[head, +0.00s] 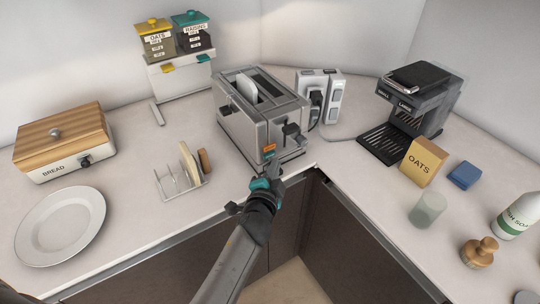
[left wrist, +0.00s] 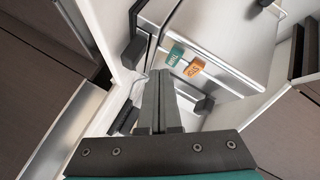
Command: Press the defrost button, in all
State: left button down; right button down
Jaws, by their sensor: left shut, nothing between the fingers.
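The silver toaster (head: 262,112) stands on the counter near the inner corner, with a pale slice in one slot. Its front carries an orange button (head: 269,148); in the left wrist view a teal button (left wrist: 175,54) and an orange button (left wrist: 194,67) sit side by side. Their lettering is too small for me to read surely, so I cannot tell which is defrost. My left gripper (head: 277,163) is shut and empty, just in front of the toaster's lower front. Its closed fingers (left wrist: 159,78) point toward the buttons, with contact not visible. My right gripper is out of view.
A toast rack (head: 183,182) holding bread stands left of the toaster. A bread box (head: 62,145) and plate (head: 60,226) are farther left. A black coffee machine (head: 412,103) and oats box (head: 423,162) are right. The counter edge runs below my gripper.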

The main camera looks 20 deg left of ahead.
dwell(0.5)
pick_arm(q)
jog(key=shift+w+a, duration=0.3)
jog(key=shift+a, duration=0.05)
jog(key=shift+w+a, duration=0.2)
jog(key=shift+a, duration=0.1)
dwell(0.6)
jog(key=shift+d, duration=0.1)
jog(key=shift+s+d, duration=0.5)
jog(key=shift+d, duration=0.05)
jog(key=shift+d, duration=0.1)
